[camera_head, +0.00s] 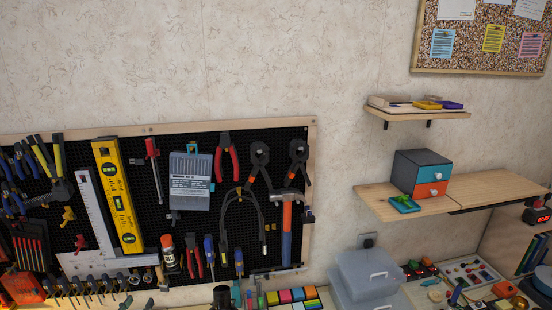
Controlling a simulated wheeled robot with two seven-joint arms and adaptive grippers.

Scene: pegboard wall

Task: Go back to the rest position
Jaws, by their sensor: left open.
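A small dark shape (222,297) at the bottom edge, below the pegboard, may be the top of my left gripper. Its fingertips cannot be made out clearly, and I see nothing held there. No arm link shows clearly, and the rest of my left arm is out of frame. My right gripper is not in view. The pegboard (120,129) hangs on the wall with its tools on it, including a yellow level (118,195), red pliers (228,160) and a hammer (287,230).
Grey lidded boxes (365,275) and colored blocks (292,295) stand on the bench below. At the right, a wooden shelf (495,186) holds a small drawer box (422,173). A smaller shelf (420,113) is above it. The wall area above the pegboard is clear.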

